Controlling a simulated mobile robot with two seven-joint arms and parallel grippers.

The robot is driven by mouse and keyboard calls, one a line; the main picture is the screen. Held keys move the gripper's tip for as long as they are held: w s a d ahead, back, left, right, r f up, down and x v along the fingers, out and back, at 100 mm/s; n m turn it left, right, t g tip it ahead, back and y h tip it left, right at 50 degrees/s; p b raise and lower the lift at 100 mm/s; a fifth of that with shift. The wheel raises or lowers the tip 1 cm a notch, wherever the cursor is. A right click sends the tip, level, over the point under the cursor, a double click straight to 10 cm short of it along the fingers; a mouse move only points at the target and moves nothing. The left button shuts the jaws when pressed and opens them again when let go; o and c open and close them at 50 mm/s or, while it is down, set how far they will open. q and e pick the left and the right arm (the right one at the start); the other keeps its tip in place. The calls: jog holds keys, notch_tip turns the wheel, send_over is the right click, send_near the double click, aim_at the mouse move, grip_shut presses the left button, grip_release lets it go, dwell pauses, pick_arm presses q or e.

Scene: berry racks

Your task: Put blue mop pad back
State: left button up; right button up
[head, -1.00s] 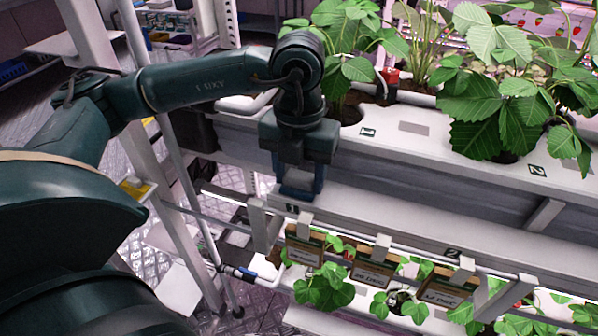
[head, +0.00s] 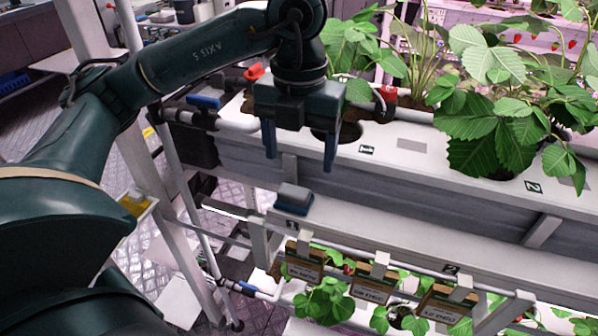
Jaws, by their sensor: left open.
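The blue mop pad (head: 293,207), with a grey block on top, lies on the white ledge at the rack's front, near the ledge's left end. My left gripper (head: 299,160) is open and empty above and behind the pad, apart from it. Its two fingers point down in front of the upper white trough's face. My right gripper is not in view.
The upper trough (head: 410,150) has numbered holes with strawberry plants (head: 490,90). Red and blue valves sit at its left end. Wooden label plates (head: 305,262) hang from a rail below the ledge. The ledge (head: 400,240) is clear right of the pad.

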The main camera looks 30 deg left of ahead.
pick_arm(q)
jog(key=shift+r, duration=1.85)
